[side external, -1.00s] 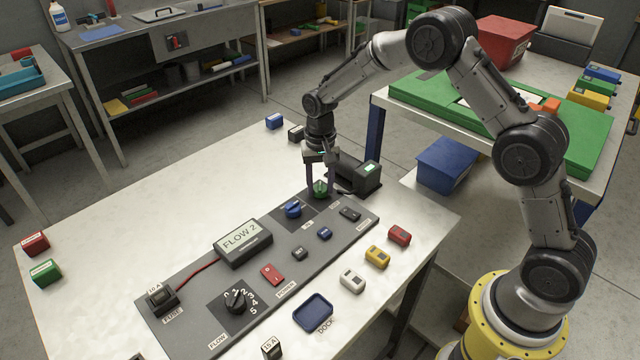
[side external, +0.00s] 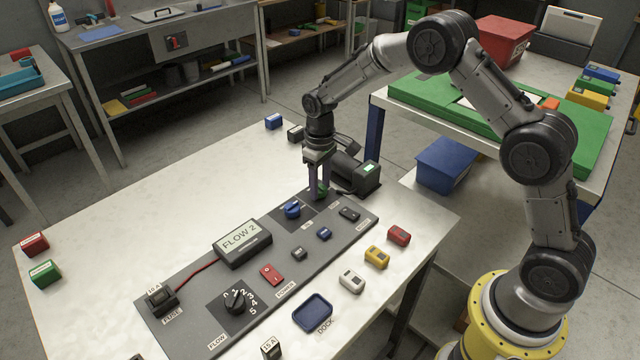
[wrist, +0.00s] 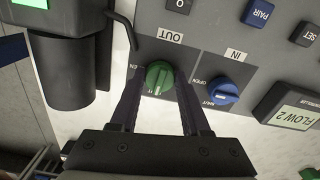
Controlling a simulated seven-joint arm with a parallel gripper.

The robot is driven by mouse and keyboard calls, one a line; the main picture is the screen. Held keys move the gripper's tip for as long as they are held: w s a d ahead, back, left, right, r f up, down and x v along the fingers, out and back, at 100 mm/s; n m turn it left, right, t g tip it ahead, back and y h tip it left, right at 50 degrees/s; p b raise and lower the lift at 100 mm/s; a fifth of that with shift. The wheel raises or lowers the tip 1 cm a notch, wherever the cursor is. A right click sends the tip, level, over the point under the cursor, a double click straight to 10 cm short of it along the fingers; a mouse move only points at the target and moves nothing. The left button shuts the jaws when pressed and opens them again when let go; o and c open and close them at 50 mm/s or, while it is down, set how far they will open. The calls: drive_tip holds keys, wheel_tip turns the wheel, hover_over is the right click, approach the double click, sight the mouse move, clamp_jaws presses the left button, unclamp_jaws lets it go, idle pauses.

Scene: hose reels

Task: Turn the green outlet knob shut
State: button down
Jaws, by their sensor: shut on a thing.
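The green outlet knob (wrist: 158,78) sits on the grey panel under the OUT label in the wrist view, its pointer line aimed toward my gripper's base. In the side view the knob (side external: 322,188) is partly hidden by the fingers. My gripper (wrist: 160,84) is shut on the knob, one finger on each side. It also shows in the side view (side external: 319,192), pointing down at the far end of the panel (side external: 195,330). The blue IN knob (wrist: 223,90) is beside it, with OPEN lettering next to it. The lettering around the green knob is partly covered by the fingers.
A dark pump-like unit (side external: 357,174) stands right behind the gripper. The FLOW 2 display (side external: 242,244), a red power switch (side external: 272,274) and a black flow dial (side external: 236,300) are on the panel.

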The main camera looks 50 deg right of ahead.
sight(320, 186)
drive_tip(key=shift+w+r+n, duration=0.1)
drive_tip(key=shift+r+n, duration=0.05)
drive_tip(key=shift+n, duration=0.15)
idle(0.4)
drive_tip(key=shift+c, duration=1.9)
unclamp_jaws()
wheel_tip(320, 186, up, 14)
